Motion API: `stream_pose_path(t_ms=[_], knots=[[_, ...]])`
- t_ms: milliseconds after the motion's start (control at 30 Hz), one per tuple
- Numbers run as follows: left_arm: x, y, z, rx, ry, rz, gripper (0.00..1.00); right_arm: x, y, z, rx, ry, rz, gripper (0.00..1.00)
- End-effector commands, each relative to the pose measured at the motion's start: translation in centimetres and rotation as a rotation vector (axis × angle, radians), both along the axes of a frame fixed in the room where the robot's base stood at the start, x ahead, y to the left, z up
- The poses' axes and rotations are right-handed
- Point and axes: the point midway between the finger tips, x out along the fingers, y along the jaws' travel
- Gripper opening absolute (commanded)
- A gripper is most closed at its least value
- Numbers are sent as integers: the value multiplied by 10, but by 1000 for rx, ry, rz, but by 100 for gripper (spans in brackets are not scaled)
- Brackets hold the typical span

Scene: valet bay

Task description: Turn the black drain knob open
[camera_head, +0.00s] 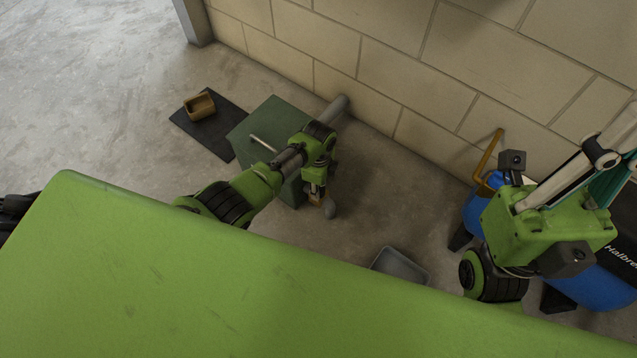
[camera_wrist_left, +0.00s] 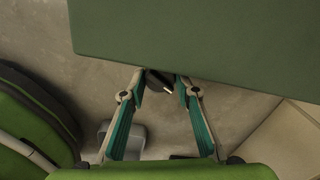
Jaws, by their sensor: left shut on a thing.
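My left gripper (camera_head: 316,192) reaches down beside the right side of a dark green box (camera_head: 262,118). In the left wrist view its two teal-lined fingers (camera_wrist_left: 160,84) close around the black drain knob (camera_wrist_left: 154,80), just below the box's edge (camera_wrist_left: 200,40). A small pale mark shows on the knob. The knob is mostly covered by the gripper in the head view, and its exact turn is hard to tell. My right gripper is at the right of the head view, its fingers (camera_head: 606,158) running to the picture's edge, tips cut off.
A black mat (camera_head: 212,140) with a small tan open box (camera_head: 199,106) lies left of the green box. A grey tray (camera_head: 400,266) lies on the floor. A blue tank (camera_head: 590,285) with a yellow handle (camera_head: 489,155) stands at the right, near the block wall (camera_head: 400,75).

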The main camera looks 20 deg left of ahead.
Motion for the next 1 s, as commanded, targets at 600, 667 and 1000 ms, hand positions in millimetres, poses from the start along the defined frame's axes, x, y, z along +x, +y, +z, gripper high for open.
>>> stream_pose_path(t_ms=[600,667,1000], knots=[[0,0,0,0,0,-585,7,-1,0,8,0,10,1,0],[0,0,-1,0,0,-642,7,-1,0,8,0,10,1,0],[0,0,-1,-1,1,-915,7,-1,0,6,0,10,1,0]])
